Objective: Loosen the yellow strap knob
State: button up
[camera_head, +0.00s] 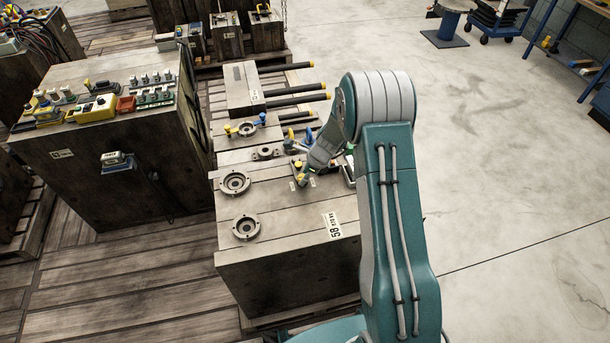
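My arm reaches over the wooden block marked 58 (290,265) in the middle of the view. My gripper (303,180) points down at the block's top, near its back right part. Small yellow parts show right at the gripper; I cannot tell whether they are a knob or part of the fingers. I cannot tell which one is the strap knob. The fingers are too small and partly hidden to show whether they touch or hold anything.
Two metal rings (235,183) lie on the block's left side. A larger wooden block (110,180) with coloured switch boxes stands at the left. Dark rods (295,88) stick out behind. The concrete floor (500,150) at the right is mostly clear.

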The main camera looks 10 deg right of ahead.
jog(key=shift+a, duration=0.1)
grip_shut()
